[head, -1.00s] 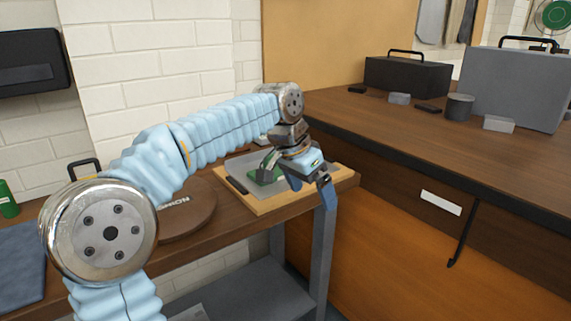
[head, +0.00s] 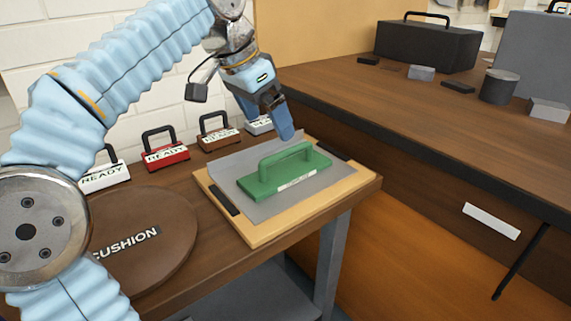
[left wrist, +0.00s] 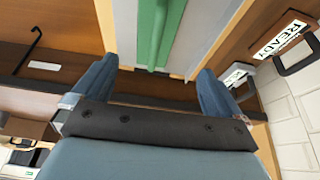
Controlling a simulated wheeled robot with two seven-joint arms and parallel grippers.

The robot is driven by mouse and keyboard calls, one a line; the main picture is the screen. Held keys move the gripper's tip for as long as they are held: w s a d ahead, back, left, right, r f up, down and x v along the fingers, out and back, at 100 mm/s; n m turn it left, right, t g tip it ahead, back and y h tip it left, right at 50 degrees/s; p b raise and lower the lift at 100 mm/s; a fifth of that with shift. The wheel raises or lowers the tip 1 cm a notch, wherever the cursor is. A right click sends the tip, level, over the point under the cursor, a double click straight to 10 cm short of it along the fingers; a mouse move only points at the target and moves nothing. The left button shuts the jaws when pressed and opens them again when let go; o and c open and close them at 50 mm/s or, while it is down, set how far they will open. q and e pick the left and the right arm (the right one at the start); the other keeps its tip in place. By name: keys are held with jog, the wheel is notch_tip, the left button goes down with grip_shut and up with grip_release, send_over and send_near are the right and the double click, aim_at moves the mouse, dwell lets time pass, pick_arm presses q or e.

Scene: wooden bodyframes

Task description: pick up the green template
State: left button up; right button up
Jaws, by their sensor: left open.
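The green template (head: 285,172) is a flat green block with a raised handle and a small white label. It lies on a grey sheet on a wooden board. My left gripper (head: 284,124) is above and behind the template in the head view, apart from it and empty. In the left wrist view the two blue fingers (left wrist: 157,88) are spread wide, and the green template (left wrist: 158,28) shows ahead between and beyond them, its far part cut off by the picture edge. My right gripper is not in view.
The wooden board (head: 262,233) sits at the table's right end. A round brown cushion (head: 178,262) lies left of it. Several handled READY blocks, one red (head: 166,157), stand behind. A higher brown counter (head: 420,100) with cases and small blocks is at the right.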

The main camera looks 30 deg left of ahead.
aim_at(288, 156)
pick_arm(q)
jog(key=b+x, duration=0.1)
jog(key=x, duration=0.5)
jog(key=shift+f, duration=0.2)
jog(key=x, duration=0.2)
jog(key=d+x, duration=0.1)
jog(key=x, duration=0.2)
jog(key=shift+w+f, duration=0.1)
jog(key=shift+w, duration=0.2)
jog(key=shift+f+b, duration=0.15)
jog(key=shift+b, duration=0.2)
